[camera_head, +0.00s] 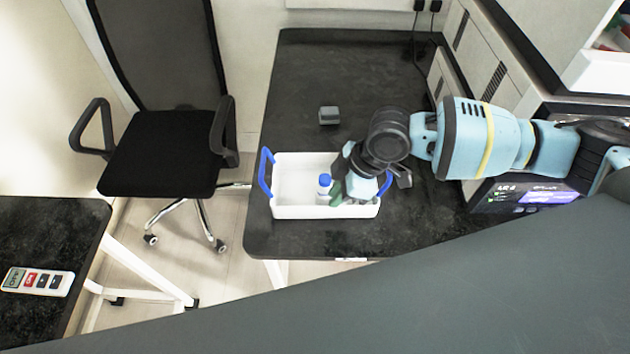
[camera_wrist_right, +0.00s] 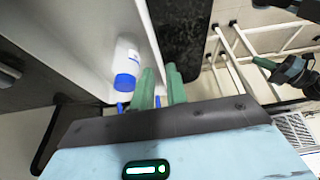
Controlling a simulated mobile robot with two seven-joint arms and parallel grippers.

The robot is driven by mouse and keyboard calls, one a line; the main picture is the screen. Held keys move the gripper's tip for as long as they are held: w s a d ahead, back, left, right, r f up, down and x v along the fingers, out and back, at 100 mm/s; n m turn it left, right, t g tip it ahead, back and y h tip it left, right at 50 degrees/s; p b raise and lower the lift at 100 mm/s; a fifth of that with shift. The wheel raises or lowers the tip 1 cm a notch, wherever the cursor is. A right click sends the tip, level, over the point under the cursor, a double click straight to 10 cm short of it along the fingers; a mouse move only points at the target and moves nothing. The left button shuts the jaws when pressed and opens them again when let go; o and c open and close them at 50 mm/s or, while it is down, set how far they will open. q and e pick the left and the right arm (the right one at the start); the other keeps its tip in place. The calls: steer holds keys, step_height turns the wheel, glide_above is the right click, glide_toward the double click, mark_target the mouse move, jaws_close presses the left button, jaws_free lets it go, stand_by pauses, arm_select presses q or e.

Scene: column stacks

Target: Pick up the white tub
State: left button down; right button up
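The white tub (camera_head: 290,211) has blue handles at its left and right ends and stands on a black table. My right gripper (camera_head: 352,190) is at the tub's right part, pointing down, with its green fingers low there. In the right wrist view the green fingers (camera_wrist_right: 160,88) are close together on either side of the tub's pale wall (camera_wrist_right: 148,30). Whether they press on it cannot be told. Bits of blue show beside the fingers. My left gripper (camera_wrist_right: 265,64) seems to show, small, at the wrist view's upper right; its opening is unclear.
A small grey box (camera_head: 329,115) lies behind the tub. A machine with a lit screen (camera_head: 545,197) is at right. A black chair (camera_head: 160,150) is at left. The table's back is mostly clear.

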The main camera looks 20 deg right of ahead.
mark_target(325, 218)
arm_select(q)
steer(key=shift+w, duration=0.1)
arm_select(e)
steer(key=shift+d+r, duration=0.1)
steer(key=shift+d, duration=0.1)
steer(key=shift+d+x, duration=0.2)
steer(key=shift+x, duration=3.75)
arm_select(q)
steer(key=shift+d+f, duration=0.1)
arm_select(e)
steer(key=shift+w+d, duration=0.1)
steer(key=shift+c, duration=0.2)
jaws_close()
